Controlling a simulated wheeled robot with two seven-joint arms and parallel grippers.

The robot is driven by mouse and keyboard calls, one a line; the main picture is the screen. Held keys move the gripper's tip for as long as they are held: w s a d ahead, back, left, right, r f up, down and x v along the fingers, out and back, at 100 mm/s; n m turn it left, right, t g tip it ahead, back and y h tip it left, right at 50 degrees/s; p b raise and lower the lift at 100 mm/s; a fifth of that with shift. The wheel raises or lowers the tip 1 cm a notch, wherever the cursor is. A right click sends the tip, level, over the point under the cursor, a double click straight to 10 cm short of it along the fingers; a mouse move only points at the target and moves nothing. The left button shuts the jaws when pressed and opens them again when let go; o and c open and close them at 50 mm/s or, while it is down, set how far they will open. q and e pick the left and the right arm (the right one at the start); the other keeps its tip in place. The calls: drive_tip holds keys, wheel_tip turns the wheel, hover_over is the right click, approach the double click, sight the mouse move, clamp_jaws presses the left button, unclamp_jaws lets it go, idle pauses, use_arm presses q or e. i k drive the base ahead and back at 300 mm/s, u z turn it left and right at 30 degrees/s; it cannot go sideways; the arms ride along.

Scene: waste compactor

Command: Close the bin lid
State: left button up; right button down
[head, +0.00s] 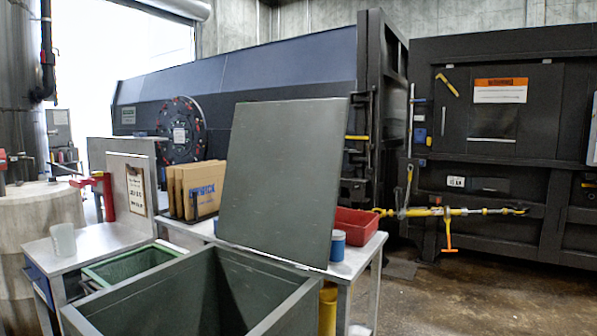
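The bin (291,302) is a dark grey-green open box at the bottom centre, close in front of me. Its lid (281,180) is a flat grey-green panel standing up at the bin's far side, tilted a little. The bin's mouth is uncovered and its inside looks empty as far as I can see. The bin's lower part is cut off by the frame. Neither of my grippers shows in the head view.
A metal table behind the bin holds cardboard (198,190), a red tray (355,226) and a blue-and-white can (337,245). A green crate (132,267) stands left of the bin. A large dark compactor (500,150) fills the back right. Floor is clear at lower right.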

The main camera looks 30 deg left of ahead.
sight(280, 192)
drive_tip(key=i, duration=3.3)
drive_tip(key=u, duration=1.25)
drive_tip(key=i, duration=0.3)
drive_tip(key=u, duration=1)
drive_tip(key=k, duration=0.7)
drive_tip(key=u, duration=0.1)
